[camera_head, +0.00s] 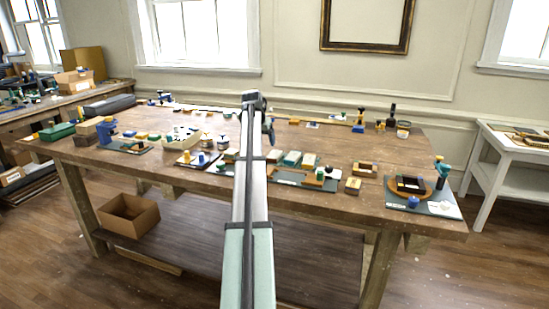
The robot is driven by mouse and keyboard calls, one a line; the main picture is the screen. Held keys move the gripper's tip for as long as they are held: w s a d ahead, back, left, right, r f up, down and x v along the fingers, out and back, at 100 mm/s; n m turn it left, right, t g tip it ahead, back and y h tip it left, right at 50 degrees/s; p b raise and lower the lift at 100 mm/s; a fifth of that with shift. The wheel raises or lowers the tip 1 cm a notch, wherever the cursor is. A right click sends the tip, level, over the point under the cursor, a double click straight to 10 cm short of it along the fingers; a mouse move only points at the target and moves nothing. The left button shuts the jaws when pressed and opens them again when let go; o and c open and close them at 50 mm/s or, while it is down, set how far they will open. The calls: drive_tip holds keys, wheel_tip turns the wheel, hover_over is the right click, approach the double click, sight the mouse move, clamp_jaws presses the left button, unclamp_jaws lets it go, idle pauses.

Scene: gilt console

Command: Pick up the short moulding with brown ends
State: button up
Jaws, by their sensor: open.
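Several small blocks and strips lie on the wooden workbench (310,219), too small for me to tell surely which is the short moulding with brown ends. A small yellowish and brown piece (365,168) lies right of the middle, and a similar one (353,185) lies nearer the front edge. Pale and green blocks (292,158) lie just right of my arm. My arm reaches up the middle of the picture to a dark joint over the bench. My gripper cannot be made out; the arm hides that part of the bench.
A dark board with a brown ring-shaped tray (425,190) sits at the right front corner. A blue cup (103,133), a green box (57,131) and a dark case (109,105) stand at the left. Bottles (391,115) stand at the back right. A cardboard box (128,214) is below.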

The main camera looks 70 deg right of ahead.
drive_tip(key=s+d+r, duration=0.1)
drive_tip(key=d, duration=0.3)
approach(274, 154)
drive_tip(key=f, duration=0.1)
drive_tip(key=d+f, duration=0.1)
drive_tip(key=shift+s+d+f+h, duration=0.1)
drive_tip(key=shift+d+f+h, duration=0.2)
drive_tip(key=shift+x, duration=2.8)
drive_tip(key=shift+a+f, duration=0.2)
drive_tip(key=c, duration=1.2)
drive_tip(key=shift+o, duration=0.2)
